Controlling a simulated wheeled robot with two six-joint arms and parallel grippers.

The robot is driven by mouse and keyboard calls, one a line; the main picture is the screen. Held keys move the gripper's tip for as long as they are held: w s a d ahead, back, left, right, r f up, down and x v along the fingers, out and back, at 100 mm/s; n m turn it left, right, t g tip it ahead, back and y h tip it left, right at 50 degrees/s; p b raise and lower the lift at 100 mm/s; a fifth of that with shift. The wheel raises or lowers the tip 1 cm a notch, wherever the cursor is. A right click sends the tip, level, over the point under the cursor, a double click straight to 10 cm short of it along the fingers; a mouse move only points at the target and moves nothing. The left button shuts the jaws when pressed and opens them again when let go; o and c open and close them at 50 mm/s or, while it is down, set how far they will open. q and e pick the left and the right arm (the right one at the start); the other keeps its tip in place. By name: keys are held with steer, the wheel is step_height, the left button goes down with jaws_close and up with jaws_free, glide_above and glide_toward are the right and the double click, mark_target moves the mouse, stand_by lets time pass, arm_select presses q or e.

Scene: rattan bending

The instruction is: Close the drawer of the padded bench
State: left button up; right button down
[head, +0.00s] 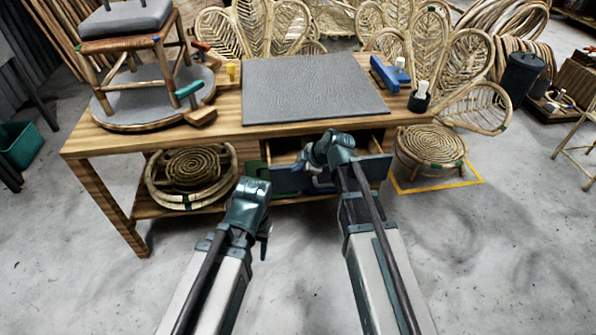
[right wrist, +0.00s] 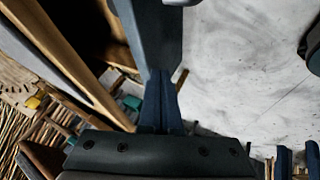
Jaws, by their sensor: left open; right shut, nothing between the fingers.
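The padded bench is a wooden workbench (head: 225,130) with a grey pad (head: 310,88) on top. Its drawer, with a dark green front (head: 374,170) and a blue handle (head: 322,187), stands open under the tabletop; part of its wooden inside shows. My right gripper (head: 312,156) is shut and empty at the drawer front, partly covering it. In the right wrist view its fingers (right wrist: 158,90) point at a dark panel (right wrist: 150,35), likely the drawer front; I cannot tell whether they touch. My left gripper (head: 264,238) is open, low in front of the bench, apart from the drawer.
A stool (head: 125,45) stands on a round turntable at the bench's left, beside a clamp (head: 192,95). A rattan coil (head: 192,166) lies on the lower shelf. The floor in front (head: 480,260) is clear.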

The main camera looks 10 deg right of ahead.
steer(key=w, duration=1.2)
steer(key=shift+a, duration=0.2)
steer(key=shift+s, duration=0.1)
